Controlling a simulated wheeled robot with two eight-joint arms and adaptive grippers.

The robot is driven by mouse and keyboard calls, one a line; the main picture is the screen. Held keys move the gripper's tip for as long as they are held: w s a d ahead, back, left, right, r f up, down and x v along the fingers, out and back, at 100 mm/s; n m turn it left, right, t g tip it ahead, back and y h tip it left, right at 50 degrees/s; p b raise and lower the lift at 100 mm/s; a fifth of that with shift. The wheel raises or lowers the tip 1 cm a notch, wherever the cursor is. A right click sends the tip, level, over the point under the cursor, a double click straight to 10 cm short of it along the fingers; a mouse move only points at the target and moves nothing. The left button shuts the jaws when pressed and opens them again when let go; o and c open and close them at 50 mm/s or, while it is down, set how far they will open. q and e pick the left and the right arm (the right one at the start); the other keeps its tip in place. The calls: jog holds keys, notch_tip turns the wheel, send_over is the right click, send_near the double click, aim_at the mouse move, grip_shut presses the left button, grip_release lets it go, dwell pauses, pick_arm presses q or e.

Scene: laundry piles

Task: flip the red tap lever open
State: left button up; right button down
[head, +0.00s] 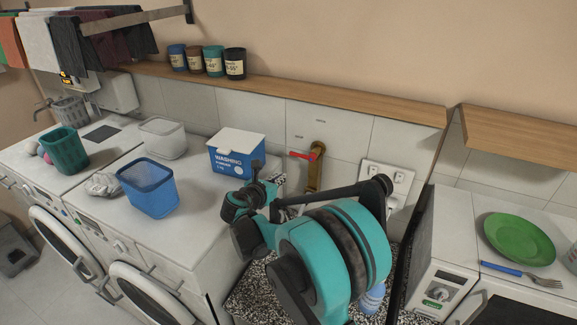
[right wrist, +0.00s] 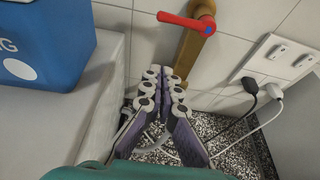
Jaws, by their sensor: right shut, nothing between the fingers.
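The red tap lever (head: 303,155) sits on a brass tap (head: 316,170) on the tiled wall, and it lies roughly level, pointing left. The lever (right wrist: 184,23) and the brass pipe (right wrist: 194,52) also show at the top of the right wrist view. My right gripper (right wrist: 166,72) is shut and empty, its fingertips together just below the lever and in front of the pipe in that picture. I cannot tell the exact gap to the tap. In the head view my right arm covers most of the gripper. My left gripper is not in view.
A blue washing powder box (head: 237,153) stands left of the tap on the white machine tops. A socket plate (right wrist: 281,58) with plugged cables is to the right. Baskets (head: 148,188) stand further left. A wooden shelf (head: 300,98) runs above the tap.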

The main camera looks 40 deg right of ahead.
aim_at(303, 155)
jog(key=x, duration=1)
notch_tip(303, 155, up, 4)
jog(key=shift+a+r, duration=0.1)
jog(key=shift+a, duration=0.05)
